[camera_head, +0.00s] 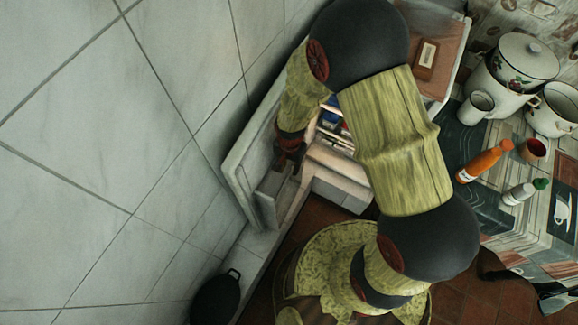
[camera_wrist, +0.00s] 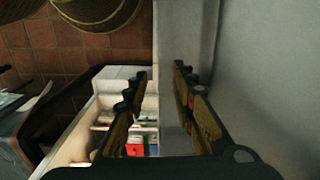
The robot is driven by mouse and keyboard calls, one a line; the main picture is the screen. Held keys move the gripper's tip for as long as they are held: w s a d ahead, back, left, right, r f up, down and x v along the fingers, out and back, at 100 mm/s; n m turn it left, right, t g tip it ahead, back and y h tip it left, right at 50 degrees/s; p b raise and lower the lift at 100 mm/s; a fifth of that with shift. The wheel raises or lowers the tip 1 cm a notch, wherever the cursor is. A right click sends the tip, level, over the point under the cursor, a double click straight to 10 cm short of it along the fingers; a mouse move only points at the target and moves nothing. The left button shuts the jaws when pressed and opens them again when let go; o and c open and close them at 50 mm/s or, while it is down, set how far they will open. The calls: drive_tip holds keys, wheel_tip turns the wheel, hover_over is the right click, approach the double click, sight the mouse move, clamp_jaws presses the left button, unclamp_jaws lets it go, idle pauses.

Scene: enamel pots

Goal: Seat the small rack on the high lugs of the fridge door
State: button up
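The fridge door (camera_head: 242,165) stands open along the tiled wall in the head view, its pale inner side towards the fridge. A small grey rack (camera_head: 271,186) shows low on that inner side. Whether it sits on lugs I cannot tell, and I cannot make out the high lugs. My gripper (camera_head: 289,163) is right at the rack's upper edge. In the wrist view my gripper (camera_wrist: 161,70) has its two fingers apart, with a grey panel behind and between them; I see nothing clearly pinched. The fridge door (camera_wrist: 265,70) fills the right of that view.
The open fridge interior (camera_wrist: 125,128) holds coloured packets. My arm hides much of the fridge in the head view. A counter at right bears a lidded enamel pot (camera_head: 515,68), a mug (camera_head: 476,107), an orange bottle (camera_head: 484,161) and other items. A black pot (camera_head: 215,298) stands lower left.

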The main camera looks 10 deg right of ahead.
wheel_tip(320, 180, up, 12)
idle(0.5)
drive_tip(key=shift+f, duration=0.1)
idle(0.4)
